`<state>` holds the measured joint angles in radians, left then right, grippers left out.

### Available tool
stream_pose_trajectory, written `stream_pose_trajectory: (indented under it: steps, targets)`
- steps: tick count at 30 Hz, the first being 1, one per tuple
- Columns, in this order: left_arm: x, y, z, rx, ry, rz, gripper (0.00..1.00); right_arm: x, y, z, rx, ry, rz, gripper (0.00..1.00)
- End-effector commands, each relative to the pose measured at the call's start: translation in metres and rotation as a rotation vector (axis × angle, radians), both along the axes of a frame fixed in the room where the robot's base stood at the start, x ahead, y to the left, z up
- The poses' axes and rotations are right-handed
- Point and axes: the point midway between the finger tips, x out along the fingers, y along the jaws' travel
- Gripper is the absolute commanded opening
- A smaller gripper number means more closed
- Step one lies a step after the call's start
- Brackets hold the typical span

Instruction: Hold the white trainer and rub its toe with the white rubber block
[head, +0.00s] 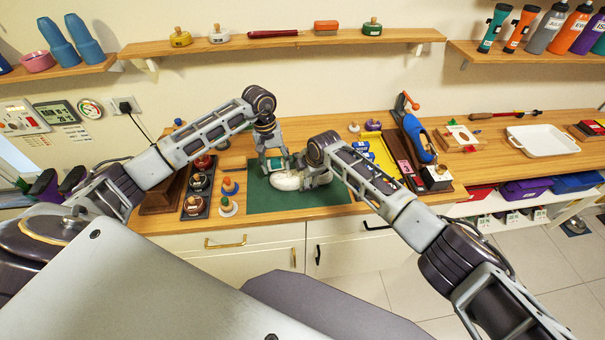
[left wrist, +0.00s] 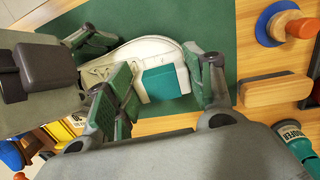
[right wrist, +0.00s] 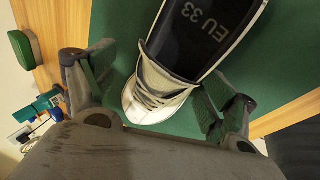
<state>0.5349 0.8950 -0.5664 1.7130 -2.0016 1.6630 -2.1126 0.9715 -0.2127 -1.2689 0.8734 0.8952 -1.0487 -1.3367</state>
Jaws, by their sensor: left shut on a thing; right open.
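The white trainer (head: 287,182) lies on the green mat (head: 262,201). In the right wrist view the trainer (right wrist: 156,95) shows its laces and a dark insole marked EU 33. My right gripper (right wrist: 155,92) is open, with one finger on each side of the trainer near the laces; clear gaps show beside it. My left gripper (head: 272,153) is shut on a block with a teal sleeve (left wrist: 166,83), which I take for the white rubber block. The block is above or against the trainer; I cannot tell whether they touch. The left fingers partly hide both.
Several round-knobbed pots and brushes (head: 228,187) stand left of the mat. A wooden block (left wrist: 275,90) lies near the mat's edge. To the right are a blue-and-orange tool (head: 418,138) and a white tray (head: 542,140). The mat's front part is clear.

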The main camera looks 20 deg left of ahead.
Motion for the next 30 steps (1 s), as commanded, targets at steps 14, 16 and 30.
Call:
stream_pose_trajectory:
  steps: [14,16,30]
  targets:
    - [0.0001,-0.0001,0.0001,0.000,0.000,0.000,0.34,0.0005,0.0008,-0.0018,-0.001,-0.001,0.000,0.76]
    - [0.0001,-0.0001,0.0001,0.000,0.000,0.000,0.34,0.0005,0.0008,-0.0018,0.001,-0.001,0.000,0.67]
    - [0.0001,-0.0001,0.0001,0.000,0.000,0.000,0.34,0.0004,0.0008,-0.0019,0.000,0.000,0.000,0.40]
